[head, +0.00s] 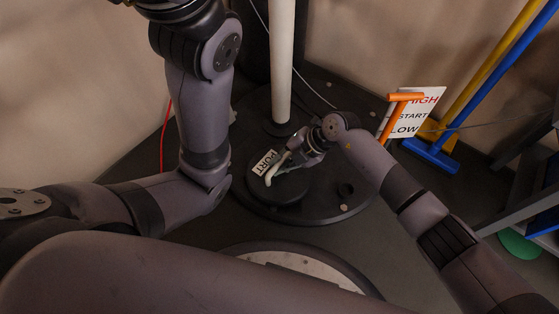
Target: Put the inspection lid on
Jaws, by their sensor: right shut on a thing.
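The inspection lid (290,194) is a dark round disc with a pale curved handle (272,175) and a white tag reading PORT (264,163). It is over the left part of a larger dark round plate (318,208); I cannot tell if it rests flat on it or hovers just above. My right gripper (292,158) reaches in from the right and is shut on the lid's handle, partly hiding it. Any opening beneath the lid is hidden. My left arm rises at the left and leaves the top edge, so its gripper is out of view.
A pale vertical pipe (282,60) stands behind the plate. A small dark round fitting (345,188) is on the plate's right. A HIGH/START/LOW sign (415,112), an orange handle (405,97), and yellow (490,70) and blue (492,85) poles stand at right.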

